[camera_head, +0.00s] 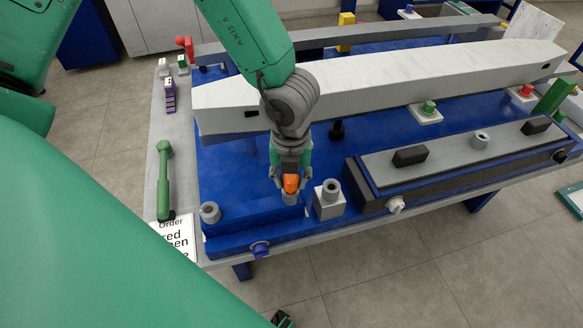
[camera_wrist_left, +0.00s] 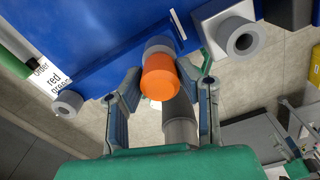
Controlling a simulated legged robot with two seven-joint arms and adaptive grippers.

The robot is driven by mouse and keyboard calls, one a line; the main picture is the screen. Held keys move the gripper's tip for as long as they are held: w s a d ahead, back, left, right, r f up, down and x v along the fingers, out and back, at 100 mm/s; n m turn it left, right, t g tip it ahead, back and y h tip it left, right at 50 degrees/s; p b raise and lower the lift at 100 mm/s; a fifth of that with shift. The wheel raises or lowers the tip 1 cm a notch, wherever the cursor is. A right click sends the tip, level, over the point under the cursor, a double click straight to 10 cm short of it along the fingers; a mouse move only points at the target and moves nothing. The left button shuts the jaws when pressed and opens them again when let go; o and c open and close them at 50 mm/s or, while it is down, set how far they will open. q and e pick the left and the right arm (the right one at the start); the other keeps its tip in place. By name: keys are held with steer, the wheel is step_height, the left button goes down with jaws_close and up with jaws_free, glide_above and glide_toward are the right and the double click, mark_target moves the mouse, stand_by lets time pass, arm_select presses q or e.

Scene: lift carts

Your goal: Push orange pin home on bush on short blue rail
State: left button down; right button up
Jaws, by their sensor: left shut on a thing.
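The orange pin (camera_head: 291,183) is between the fingers of my left gripper (camera_head: 290,187), which is shut on it. The pin stands over a grey bush (camera_head: 290,198) at the right end of the short blue rail (camera_head: 250,217). In the left wrist view the orange pin (camera_wrist_left: 159,78) lines up with the grey bush (camera_wrist_left: 160,45) and covers part of it. Whether the pin is fully seated cannot be told. My left gripper's fingers (camera_wrist_left: 163,95) flank the pin there. My right gripper is not clearly in view.
Another grey bush (camera_head: 210,212) sits at the rail's left end. A grey block with a bush (camera_head: 329,198) stands close to the right of the gripper. A long pale beam (camera_head: 390,82) lies behind. A green-handled tool (camera_head: 165,180) lies at the left edge.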

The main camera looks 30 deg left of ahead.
arm_select(q)
steer(key=shift+f+b, duration=0.55)
steer(key=shift+f, duration=0.3)
steer(key=c, duration=1.1)
jaws_free()
steer(key=shift+r, duration=0.1)
steer(key=shift+w+r, duration=0.1)
steer(key=shift+r, duration=0.2)
step_height(320, 180, up, 11)
steer(key=shift+r, duration=0.1)
